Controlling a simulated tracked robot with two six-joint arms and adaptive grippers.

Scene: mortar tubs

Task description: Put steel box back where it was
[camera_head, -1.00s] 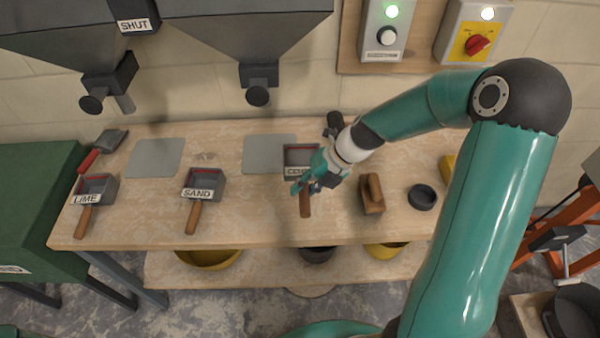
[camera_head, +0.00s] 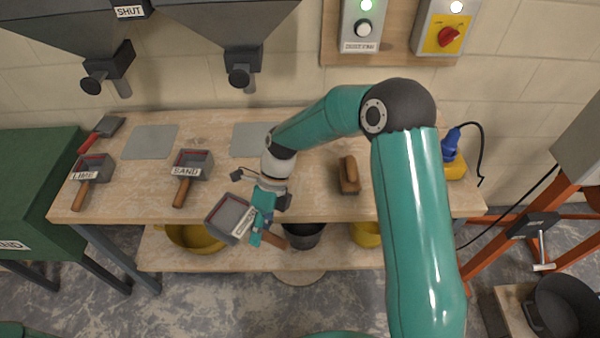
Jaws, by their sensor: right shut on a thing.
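A steel box (camera_head: 229,219) with a red line inside, a white label and a wooden handle is held by my right gripper (camera_head: 262,222). The jaws are shut at its handle end. The box is tilted and appears above the bench's front edge, with its open side facing up. The label is too small to read now. Two similar boxes stand on the bench (camera_head: 130,195): one marked LIME (camera_head: 95,166) and one marked SAND (camera_head: 193,161), handles toward the front. My left gripper is not in view.
Two grey plates (camera_head: 149,142) (camera_head: 250,138) lie on the bench. A wooden float (camera_head: 348,176) stands right of my gripper. A red-handled trowel (camera_head: 108,127) is at back left. Hoppers (camera_head: 222,22) hang above. Yellow tubs (camera_head: 195,238) and a dark bucket (camera_head: 304,234) sit below.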

